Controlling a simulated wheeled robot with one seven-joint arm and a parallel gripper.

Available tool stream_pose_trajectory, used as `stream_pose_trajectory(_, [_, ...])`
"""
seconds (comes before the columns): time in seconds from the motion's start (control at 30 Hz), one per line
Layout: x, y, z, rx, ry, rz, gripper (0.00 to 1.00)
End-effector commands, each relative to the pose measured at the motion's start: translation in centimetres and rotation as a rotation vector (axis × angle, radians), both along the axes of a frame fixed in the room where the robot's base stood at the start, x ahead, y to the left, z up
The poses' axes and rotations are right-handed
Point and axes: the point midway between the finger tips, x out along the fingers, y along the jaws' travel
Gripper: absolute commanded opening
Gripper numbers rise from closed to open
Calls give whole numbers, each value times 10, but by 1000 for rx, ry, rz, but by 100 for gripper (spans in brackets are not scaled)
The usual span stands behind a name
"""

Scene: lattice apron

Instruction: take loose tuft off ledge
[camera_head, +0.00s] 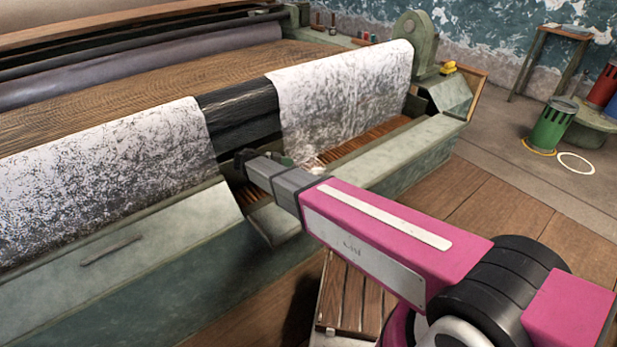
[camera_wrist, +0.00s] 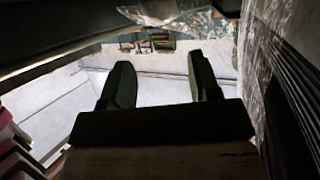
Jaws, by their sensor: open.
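My gripper (camera_wrist: 158,76) is open in the wrist view, its two dark green fingers apart with nothing between them. A pale, fluffy tuft (camera_wrist: 156,11) shows at the top of the wrist view, beyond the fingertips and apart from them; the frame cuts it off. In the head view a small whitish tuft (camera_head: 314,168) lies low by the wooden slats, beside my arm's end and under the hanging white sheet. Which surface bears it is hard to tell. My fingers are mostly hidden by my wrist in the head view.
Speckled white fibre sheets hang left (camera_head: 110,165) and right (camera_head: 345,90) of a dark roller (camera_head: 240,113). A green machine edge (camera_head: 410,155) runs along the right. A green bin (camera_head: 553,125) stands on the floor at right. The wooden floor (camera_head: 490,205) nearby is clear.

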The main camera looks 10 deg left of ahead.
Motion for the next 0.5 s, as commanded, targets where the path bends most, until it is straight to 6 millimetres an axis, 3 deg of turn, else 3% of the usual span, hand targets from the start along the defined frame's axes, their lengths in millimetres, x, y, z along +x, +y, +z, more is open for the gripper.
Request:
stream_pose_trajectory(0.17, [0, 3, -3, 1, -35, -4, 56])
stream_pose_trajectory(0.5, [19, -36, -19, 0, -32, -4, 56])
